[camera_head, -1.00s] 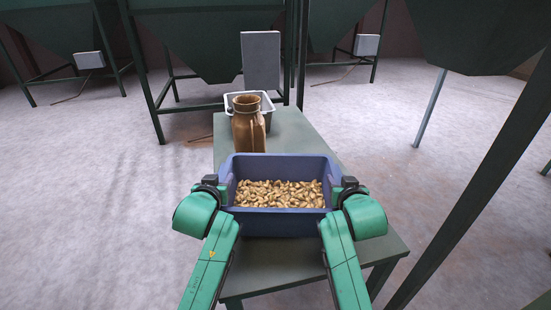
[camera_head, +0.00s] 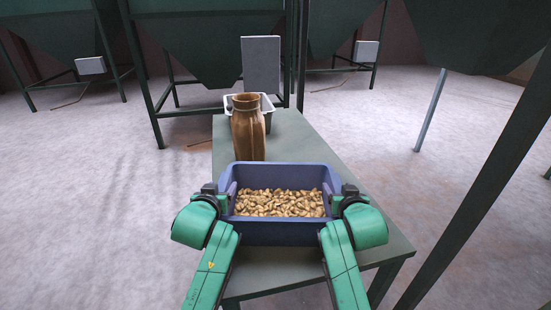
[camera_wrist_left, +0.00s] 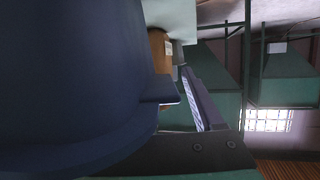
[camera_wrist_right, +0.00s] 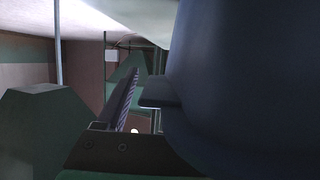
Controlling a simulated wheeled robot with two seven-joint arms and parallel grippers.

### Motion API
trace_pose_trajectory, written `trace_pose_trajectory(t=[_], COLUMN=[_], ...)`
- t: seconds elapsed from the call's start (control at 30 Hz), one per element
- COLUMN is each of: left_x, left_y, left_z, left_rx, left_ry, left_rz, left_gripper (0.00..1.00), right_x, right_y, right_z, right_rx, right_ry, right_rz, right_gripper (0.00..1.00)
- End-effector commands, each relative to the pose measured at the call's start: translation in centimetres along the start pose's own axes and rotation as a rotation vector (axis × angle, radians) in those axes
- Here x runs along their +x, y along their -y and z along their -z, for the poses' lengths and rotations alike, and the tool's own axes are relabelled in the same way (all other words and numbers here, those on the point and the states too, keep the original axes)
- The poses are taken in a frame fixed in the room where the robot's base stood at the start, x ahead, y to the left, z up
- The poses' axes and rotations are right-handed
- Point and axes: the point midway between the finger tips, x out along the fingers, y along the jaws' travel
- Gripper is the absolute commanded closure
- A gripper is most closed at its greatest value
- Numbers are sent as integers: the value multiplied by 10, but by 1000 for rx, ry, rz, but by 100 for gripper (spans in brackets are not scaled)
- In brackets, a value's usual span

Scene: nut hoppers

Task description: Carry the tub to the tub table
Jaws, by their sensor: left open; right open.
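The blue tub (camera_head: 285,232), filled with tan nuts (camera_head: 280,203), appears to rest upright on the near part of a green-grey table (camera_head: 375,228). My left gripper (camera_head: 226,200) is open at the tub's left side. My right gripper (camera_head: 333,202) is open at its right side. In the left wrist view the tub's wall (camera_wrist_left: 70,80) fills the left, beside a ridged finger. The right wrist view mirrors this, with the tub's wall (camera_wrist_right: 250,80) at the right.
A brown sack-like container (camera_head: 248,132) stands just behind the tub. A pale bin (camera_head: 268,104) and a grey panel (camera_head: 261,65) are behind it. Green hoppers (camera_head: 205,40) on legs stand around. A dark post (camera_head: 480,190) rises close at the right. Floor at the left is clear.

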Motion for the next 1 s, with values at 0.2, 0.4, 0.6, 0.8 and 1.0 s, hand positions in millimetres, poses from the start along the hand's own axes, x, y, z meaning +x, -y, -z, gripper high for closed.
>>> trace_pose_trajectory(t=[0.2, 0.4, 0.6, 0.8, 1.0], left_x=[-44, -97, -117, -117, -117], left_y=[0, 0, 0, 0, 0], left_z=[-1, -1, -1, 0, 0], left_rx=[-2, -1, 1, 1, 1], left_ry=[0, 0, 1, 1, 0], left_rz=[-2, -1, 0, 0, 0], left_gripper=[32, 32, 32, 32, 32], right_x=[0, 0, -3, -39, -94], right_y=[0, 0, 0, 0, 0], right_z=[0, 0, 0, 0, -1], right_rx=[0, 0, 1, 2, 2], right_ry=[0, 0, 0, -1, 0], right_rz=[0, 0, 0, 1, 1], right_gripper=[31, 31, 31, 31, 31])
